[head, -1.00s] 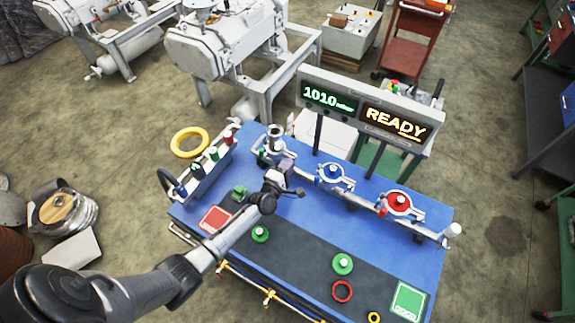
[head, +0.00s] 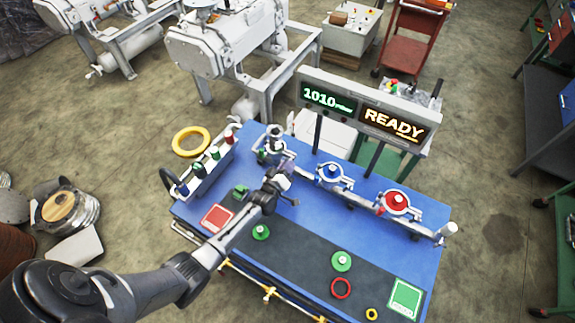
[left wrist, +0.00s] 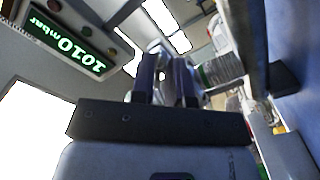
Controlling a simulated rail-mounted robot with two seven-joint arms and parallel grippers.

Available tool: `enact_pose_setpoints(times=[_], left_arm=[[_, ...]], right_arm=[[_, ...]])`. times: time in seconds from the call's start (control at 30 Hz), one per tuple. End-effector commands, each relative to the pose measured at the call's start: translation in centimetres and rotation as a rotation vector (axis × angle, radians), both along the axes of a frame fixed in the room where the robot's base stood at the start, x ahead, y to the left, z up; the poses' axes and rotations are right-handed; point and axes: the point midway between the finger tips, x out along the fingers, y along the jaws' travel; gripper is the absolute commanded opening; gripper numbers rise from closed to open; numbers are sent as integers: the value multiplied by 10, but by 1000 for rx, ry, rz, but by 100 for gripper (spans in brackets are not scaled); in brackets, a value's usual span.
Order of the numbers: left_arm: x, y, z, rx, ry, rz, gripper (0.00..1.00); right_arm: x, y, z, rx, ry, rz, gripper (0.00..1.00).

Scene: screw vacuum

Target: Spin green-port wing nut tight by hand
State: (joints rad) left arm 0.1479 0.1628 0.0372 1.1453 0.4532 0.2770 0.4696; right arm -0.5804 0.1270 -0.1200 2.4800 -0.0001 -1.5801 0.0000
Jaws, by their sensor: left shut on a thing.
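The green port (head: 271,150) is a silver fitting with a clamp around it, at the back left of the blue bench. My left gripper (head: 282,179) is just in front of the clamp, its arm reaching in from the lower left. In the left wrist view the two dark fingers (left wrist: 167,80) are close together, shut on a small grey piece that is mostly hidden between them. It appears to be the green-port wing nut, though its wings cannot be made out. My right gripper is not in view.
The blue port (head: 331,174) and red port (head: 397,202) stand to the right along the same pipe. A display (head: 365,108) reads 1010 mbar and READY. A rack of tools (head: 206,165) is at the left edge. Green caps (head: 342,261) and rings lie on the dark mat.

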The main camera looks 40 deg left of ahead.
Motion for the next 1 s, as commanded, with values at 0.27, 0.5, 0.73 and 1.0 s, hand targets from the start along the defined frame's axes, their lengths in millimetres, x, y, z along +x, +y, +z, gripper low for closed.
enact_pose_setpoints(times=[0.27, 0.5, 0.73, 1.0], left_arm=[[0, 1, 1, 259, 46, 1, 0], [0, 2, 0, 482, 86, 1, 0], [0, 3, 0, 697, 126, 1, 0], [0, 4, 0, 935, 170, 1, 0]], right_arm=[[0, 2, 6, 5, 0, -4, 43], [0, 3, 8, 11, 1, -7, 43], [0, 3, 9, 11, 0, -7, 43], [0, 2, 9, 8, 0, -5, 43]])
